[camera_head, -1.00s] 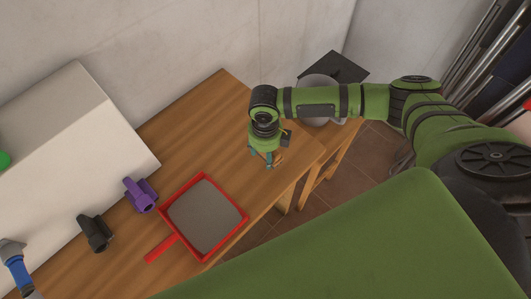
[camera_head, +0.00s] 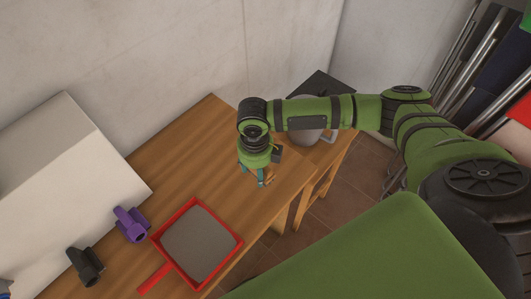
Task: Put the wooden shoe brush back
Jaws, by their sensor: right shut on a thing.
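My right gripper (camera_head: 257,179) is over the right part of the wooden table (camera_head: 200,170), with its fingers pointing down. It is shut on a small wooden-brown thing that fits the wooden shoe brush. The gripper and wrist hide almost all of it, so its shape and bristles cannot be made out. I cannot tell whether it touches the tabletop. My left gripper is not in view.
A red dustpan (camera_head: 237,242) lies at the table's front, left of the gripper. A purple item (camera_head: 131,224), a black item (camera_head: 86,266) and a pale box (camera_head: 75,175) are further left. A grey metal container (camera_head: 306,137) stands behind my right forearm.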

